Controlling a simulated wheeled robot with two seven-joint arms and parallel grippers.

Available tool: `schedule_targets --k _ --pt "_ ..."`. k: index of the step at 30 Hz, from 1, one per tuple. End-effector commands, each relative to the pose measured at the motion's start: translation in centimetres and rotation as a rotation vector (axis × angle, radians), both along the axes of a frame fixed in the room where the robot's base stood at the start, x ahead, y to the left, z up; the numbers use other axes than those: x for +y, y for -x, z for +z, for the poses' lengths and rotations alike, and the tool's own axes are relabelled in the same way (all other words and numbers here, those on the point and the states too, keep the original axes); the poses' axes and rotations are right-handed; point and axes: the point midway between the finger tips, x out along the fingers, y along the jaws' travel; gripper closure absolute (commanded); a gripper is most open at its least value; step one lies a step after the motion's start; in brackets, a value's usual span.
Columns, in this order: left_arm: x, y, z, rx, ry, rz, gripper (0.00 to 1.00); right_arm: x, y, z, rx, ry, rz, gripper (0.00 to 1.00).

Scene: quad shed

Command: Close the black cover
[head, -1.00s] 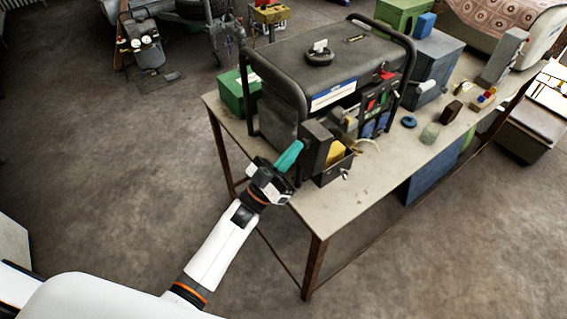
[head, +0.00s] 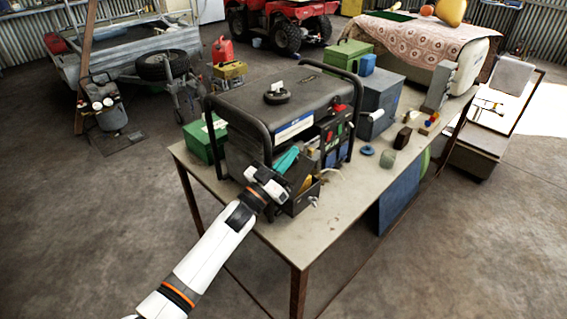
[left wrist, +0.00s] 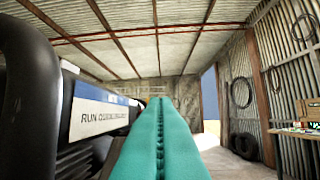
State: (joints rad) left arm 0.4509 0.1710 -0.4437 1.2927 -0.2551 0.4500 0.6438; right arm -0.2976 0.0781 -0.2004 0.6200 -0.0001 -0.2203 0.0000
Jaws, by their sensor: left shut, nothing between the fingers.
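The generator (head: 258,100) stands on the bench in the head view. On its near side is a small black box (head: 296,207) with something yellow in it. A dark upright flap, which looks like the black cover (head: 309,159), stands open by the box, partly hidden behind my gripper. My left gripper (head: 289,157) has teal fingers, shut and empty, just beside the flap; I cannot tell if they touch it. In the left wrist view the shut fingers (left wrist: 158,125) point ahead alongside the generator's labelled side. My right gripper is not in view.
The generator's black tube frame (head: 240,130) is close to my fingers. A green box (head: 205,138) sits left of it on the bench (head: 335,205). A blue-grey box (head: 379,105) and small items are to the right. The bench's near corner is clear.

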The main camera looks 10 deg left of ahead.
Motion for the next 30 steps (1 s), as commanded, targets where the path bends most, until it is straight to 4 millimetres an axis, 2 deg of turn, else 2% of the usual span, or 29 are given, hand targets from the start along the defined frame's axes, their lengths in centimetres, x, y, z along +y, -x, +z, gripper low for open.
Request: schedule_targets --k 30 --pt "-0.90 -1.02 -0.27 -0.001 0.004 -0.001 1.00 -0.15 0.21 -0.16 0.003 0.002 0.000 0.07"
